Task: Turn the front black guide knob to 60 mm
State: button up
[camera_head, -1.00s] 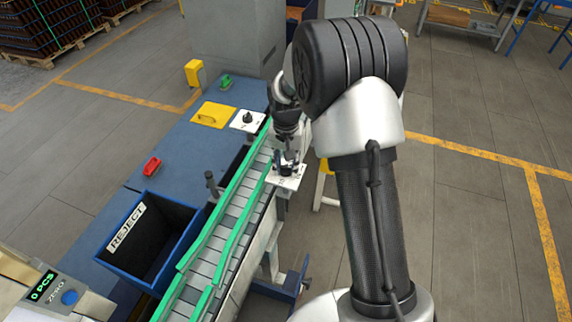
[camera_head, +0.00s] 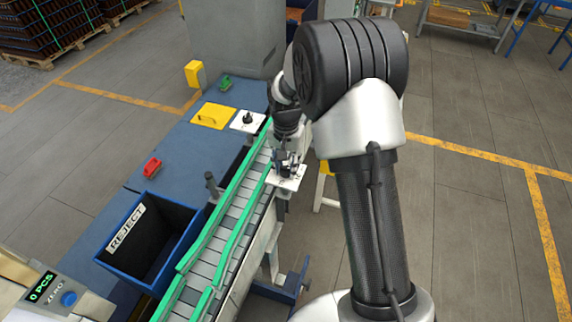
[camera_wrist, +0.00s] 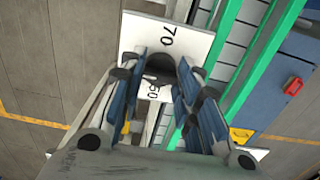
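The front black guide knob (camera_wrist: 160,68) sits on a white scale plate (camera_wrist: 190,42) beside the conveyor. In the wrist view the plate shows 70 above the knob and 50 below it; the part between is mostly hidden. My gripper (camera_wrist: 162,75) points down over the knob, with one blue finger pad on each side. The pads stand apart with the knob between them; whether they press on it I cannot tell. The knob's pointer is not clear. In the head view my gripper (camera_head: 287,160) covers the knob, above the plate (camera_head: 291,183).
The conveyor (camera_head: 236,205) with green guide rails runs beside the plate. A second black knob (camera_head: 248,118) sits on a white plate farther back. A blue reject bin (camera_head: 188,250) and a red handle (camera_head: 152,167) are to the left. Floor to the right is open.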

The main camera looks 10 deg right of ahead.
aim_at(286, 167)
jog(key=o, duration=0.4)
notch_tip(286, 167, up, 12)
dwell(0.7)
